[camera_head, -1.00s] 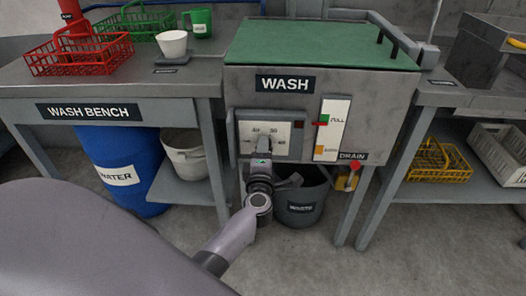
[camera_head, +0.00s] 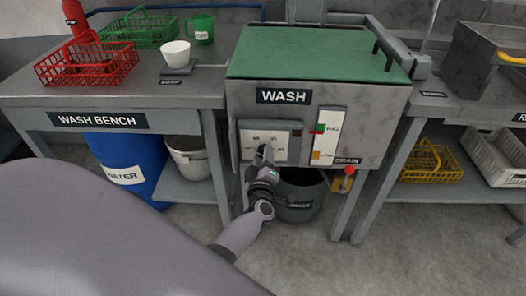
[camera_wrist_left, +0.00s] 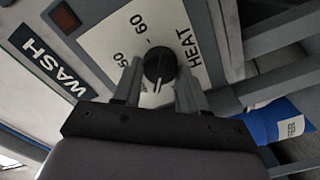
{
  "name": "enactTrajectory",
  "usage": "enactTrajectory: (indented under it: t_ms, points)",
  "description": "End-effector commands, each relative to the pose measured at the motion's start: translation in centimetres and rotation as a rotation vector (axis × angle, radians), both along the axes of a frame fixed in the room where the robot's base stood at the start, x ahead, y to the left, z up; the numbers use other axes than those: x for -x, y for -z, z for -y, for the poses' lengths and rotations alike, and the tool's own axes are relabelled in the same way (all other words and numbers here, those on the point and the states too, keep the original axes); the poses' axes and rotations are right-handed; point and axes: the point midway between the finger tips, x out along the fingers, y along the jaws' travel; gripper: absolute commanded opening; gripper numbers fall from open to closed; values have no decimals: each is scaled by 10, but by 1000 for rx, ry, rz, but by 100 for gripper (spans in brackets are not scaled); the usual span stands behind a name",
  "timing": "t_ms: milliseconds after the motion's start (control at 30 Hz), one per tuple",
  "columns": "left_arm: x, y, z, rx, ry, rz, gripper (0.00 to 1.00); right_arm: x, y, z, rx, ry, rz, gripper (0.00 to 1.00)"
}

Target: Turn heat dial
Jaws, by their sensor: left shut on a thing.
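The wash tank (camera_head: 318,120) has a white dial plate (camera_head: 291,140) on the left of its front. In the left wrist view the black round heat dial (camera_wrist_left: 160,64) sits beside the printed 50, 60 and HEAT. A pale pointer line shows on its lower side. My left gripper (camera_wrist_left: 158,84) has one finger on each side of the dial and is shut on it. In the head view the left gripper (camera_head: 264,156) is at the plate's lower edge, tilted, and hides most of the dial. My right gripper is in neither view.
A red-topped drain valve (camera_head: 349,171) is lower right. A waste bucket (camera_head: 300,205) stands below the tank. The wash bench (camera_head: 165,118) is on the left.

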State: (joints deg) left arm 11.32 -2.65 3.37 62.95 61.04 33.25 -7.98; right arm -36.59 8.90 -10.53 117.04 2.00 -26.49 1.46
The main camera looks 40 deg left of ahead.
Motion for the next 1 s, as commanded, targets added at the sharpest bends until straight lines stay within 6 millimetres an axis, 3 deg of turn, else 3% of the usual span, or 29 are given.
enactTrajectory:
  t_ms: [200,500,1000]
  points:
    - [-1,-3,0,-149,1,-92,12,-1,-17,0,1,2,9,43]
    - [-1,-2,1,-283,1,-172,12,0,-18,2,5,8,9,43]
    - [-1,-1,0,-332,1,-201,12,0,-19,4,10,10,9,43]
